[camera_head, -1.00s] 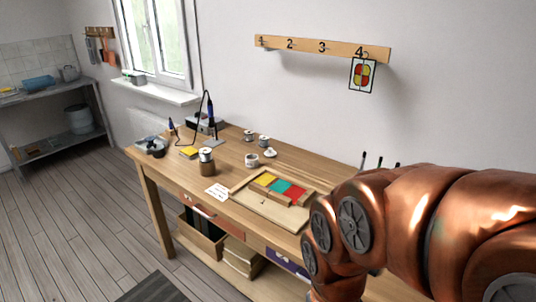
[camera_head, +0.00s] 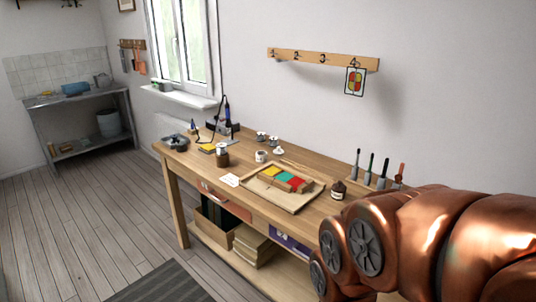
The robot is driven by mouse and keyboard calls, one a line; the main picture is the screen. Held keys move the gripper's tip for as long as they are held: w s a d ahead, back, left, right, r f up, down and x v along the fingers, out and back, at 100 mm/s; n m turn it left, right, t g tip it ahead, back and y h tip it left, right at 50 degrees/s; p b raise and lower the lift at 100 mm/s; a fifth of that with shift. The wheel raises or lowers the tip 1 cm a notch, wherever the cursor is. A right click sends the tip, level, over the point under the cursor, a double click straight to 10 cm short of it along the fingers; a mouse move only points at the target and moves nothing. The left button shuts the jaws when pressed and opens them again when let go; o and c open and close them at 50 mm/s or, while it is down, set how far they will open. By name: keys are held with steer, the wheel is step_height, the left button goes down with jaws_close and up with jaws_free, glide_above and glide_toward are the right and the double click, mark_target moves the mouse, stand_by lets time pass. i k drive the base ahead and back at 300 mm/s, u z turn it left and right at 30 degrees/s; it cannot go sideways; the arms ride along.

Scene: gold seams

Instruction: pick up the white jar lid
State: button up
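A small white piece that looks like the jar lid (camera_head: 279,151) lies on the wooden workbench (camera_head: 240,206), toward the back. A small white jar (camera_head: 261,156) stands just left of it, apart from it. At this size I cannot make out the lid's details. My copper-coloured arm fills the lower right of the head view, well to the right of the lid. My gripper is not in the picture.
A tray (camera_head: 291,209) with yellow, green and red pieces lies in front of the lid. A brown jar (camera_head: 222,156), two small pots (camera_head: 267,138) and a soldering stand (camera_head: 222,129) are nearby. A dark bottle (camera_head: 338,191) and upright tools (camera_head: 370,169) stand right.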

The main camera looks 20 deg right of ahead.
mark_target(278, 151)
steer(key=u, duration=0.75)
steer(key=i, duration=1.4)
steer(key=u, duration=0.4)
steer(key=i, duration=1.45)
steer(key=z, duration=1.3)
steer(key=i, duration=0.85)
steer(key=z, duration=0.8)
